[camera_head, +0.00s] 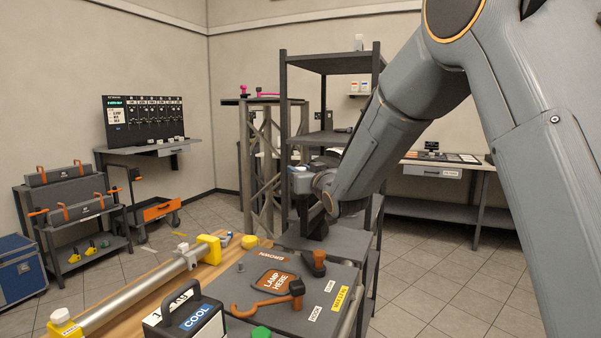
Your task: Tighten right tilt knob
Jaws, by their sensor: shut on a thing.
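My gripper (312,222) is at the end of my grey arm, in front of the dark shelf rack and above the back of the dark work board. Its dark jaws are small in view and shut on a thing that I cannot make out. I cannot pick out the right tilt knob for sure; my wrist and jaws cover that spot. A knob-like piece with an orange top (319,258) stands on the board just below my gripper.
The work board (305,330) carries an orange "LAMP HERE" patch (275,282), an orange-handled tool (270,301) and labels. A "COOL" case (190,325) and a metal tube (140,292) are at its left. The shelf rack (284,110) and a truss tower (246,165) stand behind. The tiled floor at right is clear.

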